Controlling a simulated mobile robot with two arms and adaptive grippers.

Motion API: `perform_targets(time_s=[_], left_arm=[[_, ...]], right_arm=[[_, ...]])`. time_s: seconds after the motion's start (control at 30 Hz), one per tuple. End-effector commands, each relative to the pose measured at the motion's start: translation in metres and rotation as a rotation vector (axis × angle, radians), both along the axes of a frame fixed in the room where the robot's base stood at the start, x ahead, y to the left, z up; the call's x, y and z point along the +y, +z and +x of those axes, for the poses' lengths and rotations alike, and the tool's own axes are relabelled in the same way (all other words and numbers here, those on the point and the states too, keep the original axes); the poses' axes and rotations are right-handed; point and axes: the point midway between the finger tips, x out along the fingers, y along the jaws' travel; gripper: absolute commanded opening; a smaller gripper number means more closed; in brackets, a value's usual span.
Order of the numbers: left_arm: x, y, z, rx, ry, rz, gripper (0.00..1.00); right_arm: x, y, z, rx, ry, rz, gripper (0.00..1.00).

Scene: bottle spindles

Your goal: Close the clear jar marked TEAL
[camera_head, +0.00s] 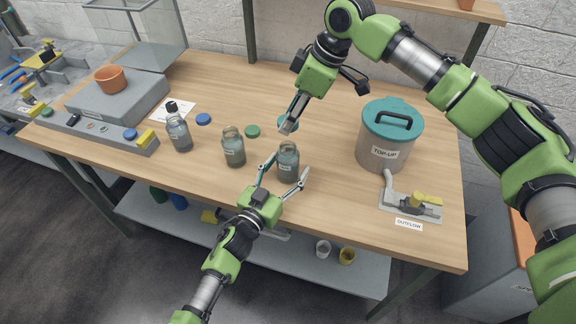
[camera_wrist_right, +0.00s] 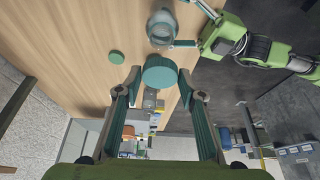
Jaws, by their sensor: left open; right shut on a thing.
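A clear jar (camera_head: 288,158) with a pale label too small to read stands near the table's front edge, its mouth uncovered. It also shows in the right wrist view (camera_wrist_right: 161,28). My left gripper (camera_head: 282,178) is open, with one finger on each side of this jar; I cannot tell whether they touch it. My right gripper (camera_head: 290,124) is shut on a teal lid (camera_wrist_right: 160,72), held behind and above the jar, apart from it. In the head view the lid is partly hidden by the right fingers.
Another open jar (camera_head: 234,148) and a black-capped bottle (camera_head: 178,130) stand to the left. A green lid (camera_head: 252,131) and a blue lid (camera_head: 203,119) lie on the table (camera_head: 330,215). A large TOP-UP pot (camera_head: 370,155) and an outflow valve (camera_head: 412,203) stand to the right.

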Motion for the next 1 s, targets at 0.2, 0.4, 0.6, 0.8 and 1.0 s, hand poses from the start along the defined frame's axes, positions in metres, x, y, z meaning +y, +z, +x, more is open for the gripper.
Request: perform_targets(time_s=[0.2, 0.4, 0.6, 0.8, 1.0], left_arm=[[0.0, 0.0, 0.0, 0.0, 0.0, 0.0, 0.63], [0.0, 0.0, 0.0, 0.0, 0.0, 0.0, 0.19], [0.0, 0.0, 0.0, 0.0, 0.0, 0.0, 0.04], [0.0, 0.0, 0.0, 0.0, 0.0, 0.0, 0.04], [0.0, 0.0, 0.0, 0.0, 0.0, 0.0, 0.04]], right_arm=[[0.0, 0.0, 0.0, 0.0, 0.0, 0.0, 0.28], [0.0, 0.0, 0.0, 0.0, 0.0, 0.0, 0.28], [0.0, -0.006, 0.0, 0.002, 0.0, 0.001, 0.28], [0.0, -0.036, -0.001, 0.002, -0.001, 0.003, 0.28], [0.0, -0.05, 0.0, -0.002, 0.001, 0.004, 0.28]])
